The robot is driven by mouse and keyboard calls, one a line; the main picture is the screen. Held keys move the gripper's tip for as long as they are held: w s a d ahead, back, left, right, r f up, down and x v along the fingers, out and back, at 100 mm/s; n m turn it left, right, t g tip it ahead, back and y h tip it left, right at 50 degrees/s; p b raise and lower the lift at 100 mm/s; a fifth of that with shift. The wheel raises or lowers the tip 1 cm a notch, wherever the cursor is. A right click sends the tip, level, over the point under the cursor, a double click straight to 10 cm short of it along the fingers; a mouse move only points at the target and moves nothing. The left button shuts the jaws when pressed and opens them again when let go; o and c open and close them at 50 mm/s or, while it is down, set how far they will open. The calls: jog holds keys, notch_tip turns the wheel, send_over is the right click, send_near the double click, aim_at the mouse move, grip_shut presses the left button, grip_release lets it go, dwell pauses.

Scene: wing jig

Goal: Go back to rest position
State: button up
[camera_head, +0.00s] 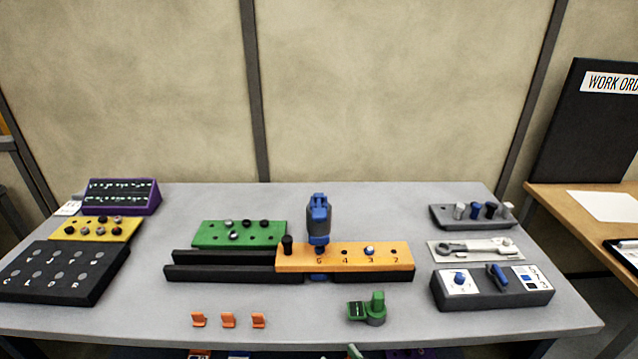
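My gripper and arm do not show in the head view. A blue and grey tool (318,218) stands upright on the orange block (345,262), at the hole marked 5. The orange block has numbered holes and rests across the dark rails (220,274) in the middle of the grey table (290,338). A black peg (287,245) stands at the block's left end.
Around it are a green tray (240,235), yellow tray (70,231), black lettered board (60,274), purple box (150,192), grey rack (447,214), control box (500,299), green device (368,310) and orange clips (228,320). The space above the table is clear.

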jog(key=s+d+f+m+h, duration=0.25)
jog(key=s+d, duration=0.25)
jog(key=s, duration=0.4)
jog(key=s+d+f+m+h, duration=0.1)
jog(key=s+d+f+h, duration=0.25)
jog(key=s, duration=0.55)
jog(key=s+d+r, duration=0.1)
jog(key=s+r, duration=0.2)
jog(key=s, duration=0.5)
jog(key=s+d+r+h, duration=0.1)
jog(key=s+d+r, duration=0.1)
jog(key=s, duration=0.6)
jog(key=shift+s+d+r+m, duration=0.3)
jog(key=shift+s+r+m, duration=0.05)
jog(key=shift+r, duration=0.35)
